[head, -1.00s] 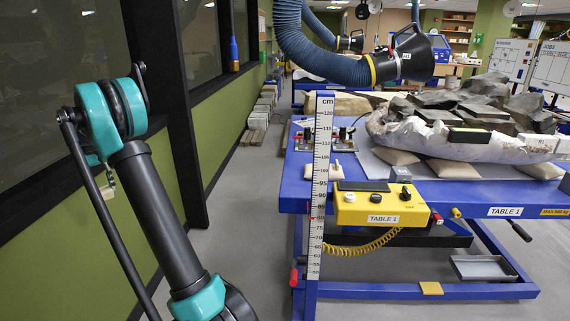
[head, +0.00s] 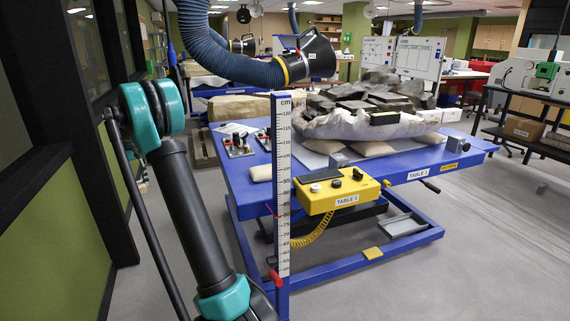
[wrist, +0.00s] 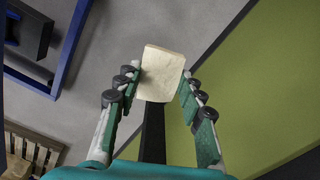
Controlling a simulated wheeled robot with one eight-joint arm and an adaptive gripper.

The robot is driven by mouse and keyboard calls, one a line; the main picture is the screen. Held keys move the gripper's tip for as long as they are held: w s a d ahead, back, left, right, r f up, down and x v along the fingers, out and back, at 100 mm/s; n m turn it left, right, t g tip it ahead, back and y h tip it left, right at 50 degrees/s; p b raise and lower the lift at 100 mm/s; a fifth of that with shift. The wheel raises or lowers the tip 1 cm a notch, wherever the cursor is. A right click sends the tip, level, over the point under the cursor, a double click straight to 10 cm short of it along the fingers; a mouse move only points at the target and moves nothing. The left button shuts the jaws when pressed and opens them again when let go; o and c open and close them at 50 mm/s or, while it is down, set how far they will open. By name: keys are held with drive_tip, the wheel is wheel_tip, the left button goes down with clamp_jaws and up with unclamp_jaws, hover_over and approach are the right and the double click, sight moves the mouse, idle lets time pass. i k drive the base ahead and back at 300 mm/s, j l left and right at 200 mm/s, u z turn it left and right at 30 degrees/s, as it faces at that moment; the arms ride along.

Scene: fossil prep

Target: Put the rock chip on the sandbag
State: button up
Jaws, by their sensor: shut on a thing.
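In the wrist view a pale cream, roughly square piece, which I take to be the rock chip (wrist: 162,72), sits between the fingers of my gripper (wrist: 160,84). The gripper is shut on it, over grey floor and beside a green wall panel. In the head view my gripper and the chip cannot be made out. Other cream sandbags (head: 387,151) lie under the white-jacketed fossil block (head: 350,126) on that table, apart from my gripper.
A tall scale post (head: 282,190) stands at the table's near side, beside a yellow control box (head: 336,190). A blue hose with a black hood (head: 315,55) hangs over the table. Floor at right is clear.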

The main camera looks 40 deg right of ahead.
sight(268, 165)
drive_tip(key=i+z, duration=0.35)
drive_tip(key=i+j+z, duration=0.15)
drive_tip(key=z, duration=0.2)
drive_tip(key=i+j+z, duration=0.2)
drive_tip(key=z, duration=0.15)
